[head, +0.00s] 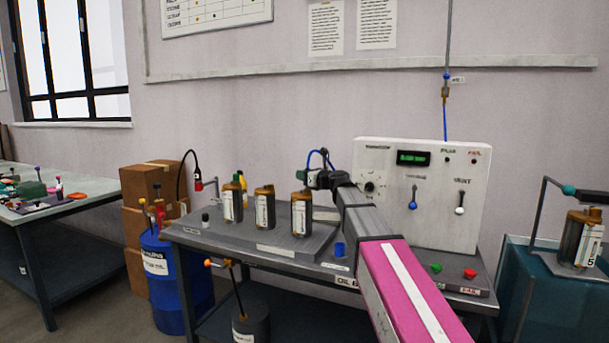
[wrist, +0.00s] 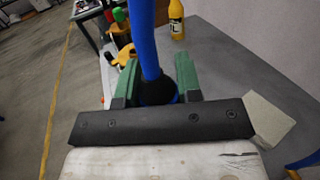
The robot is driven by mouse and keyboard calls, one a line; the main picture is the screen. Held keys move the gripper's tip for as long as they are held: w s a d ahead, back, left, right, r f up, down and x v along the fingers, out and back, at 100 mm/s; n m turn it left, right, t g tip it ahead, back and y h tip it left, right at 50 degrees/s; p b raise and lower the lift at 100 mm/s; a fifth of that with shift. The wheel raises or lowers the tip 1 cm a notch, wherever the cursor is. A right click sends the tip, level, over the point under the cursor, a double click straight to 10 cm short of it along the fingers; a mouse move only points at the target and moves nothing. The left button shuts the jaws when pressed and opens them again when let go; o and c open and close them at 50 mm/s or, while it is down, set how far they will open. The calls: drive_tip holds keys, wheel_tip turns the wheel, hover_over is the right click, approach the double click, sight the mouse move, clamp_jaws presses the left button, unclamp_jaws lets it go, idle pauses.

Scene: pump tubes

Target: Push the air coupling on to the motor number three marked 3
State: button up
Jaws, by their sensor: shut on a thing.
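My gripper (head: 316,180) is at the top of the rightmost of a row of three brown motors with white labels (head: 301,215). Their numbers are too small to read, so I cannot tell which is marked 3. In the wrist view, my green-padded fingers (wrist: 157,88) are shut on the black air coupling (wrist: 158,93), with its blue hose (wrist: 148,42) rising from it. The hose also loops above my gripper in the head view (head: 313,153). The coupling's lower end is hidden, so I cannot tell whether it touches the motor.
The other two motors (head: 264,208) (head: 232,205) stand to the left on the grey bench plate. A white control panel (head: 440,218) stands behind my arm. A yellow bottle (wrist: 177,20) is beyond the motors. A motor marked 5 (head: 577,240) is at far right.

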drive_tip(key=shift+f, duration=0.2)
drive_tip(key=o, duration=1)
drive_tip(key=shift+o, duration=0.2)
drive_tip(key=v, duration=1)
drive_tip(key=shift+s+d, duration=0.25)
drive_tip(key=shift+s, duration=0.05)
drive_tip(key=shift+s, duration=0.1)
